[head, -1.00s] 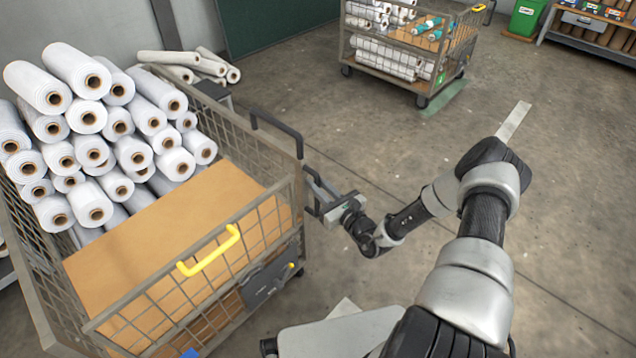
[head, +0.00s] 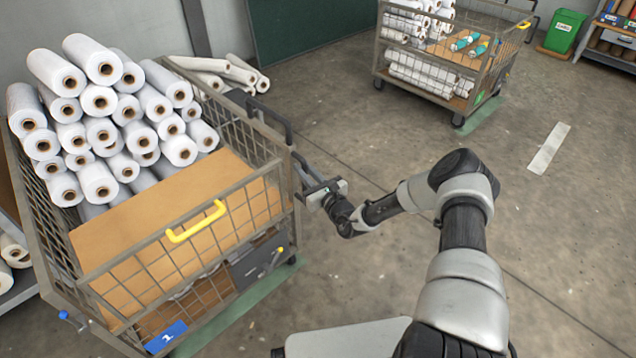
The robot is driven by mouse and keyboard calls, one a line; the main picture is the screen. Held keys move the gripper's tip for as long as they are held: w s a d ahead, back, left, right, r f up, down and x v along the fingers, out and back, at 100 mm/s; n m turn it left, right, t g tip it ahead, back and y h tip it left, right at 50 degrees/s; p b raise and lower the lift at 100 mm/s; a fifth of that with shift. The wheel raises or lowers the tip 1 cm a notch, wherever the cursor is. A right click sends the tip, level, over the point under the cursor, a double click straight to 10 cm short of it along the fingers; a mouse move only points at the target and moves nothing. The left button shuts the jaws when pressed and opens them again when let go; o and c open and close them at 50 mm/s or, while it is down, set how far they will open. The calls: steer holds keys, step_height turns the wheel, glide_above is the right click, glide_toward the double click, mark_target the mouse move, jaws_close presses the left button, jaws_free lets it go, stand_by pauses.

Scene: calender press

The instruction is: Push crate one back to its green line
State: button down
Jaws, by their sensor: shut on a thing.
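Crate one (head: 262,185) is a wire-mesh cart at left with a blue plate (head: 165,337) marked 1 on its lower near end. White rolls (head: 100,130) are heaped at its far end, and a tan board (head: 165,205) covers the near part. A green line (head: 232,318) shows on the floor along the crate's near end; the part under the crate is hidden. The fingertips are small and partly hidden.
A second mesh cart (head: 420,75) stands at the back on another green mark (head: 482,118). A green bin (head: 564,32) and a shelf (head: 615,40) are at the far right. Loose rolls (head: 225,70) lie behind crate one. The floor at right is open, with a white strip (head: 548,148).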

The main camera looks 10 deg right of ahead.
steer(key=x, duration=0.2)
steer(key=a+b+x, duration=0.1)
steer(key=x, duration=0.1)
steer(key=shift+w+a+r, duration=0.1)
steer(key=c, duration=1.7)
jaws_free()
steer(key=shift+w, duration=0.1)
steer(key=p, duration=0.4)
glide_toward(293, 162)
steer(key=v, duration=0.7)
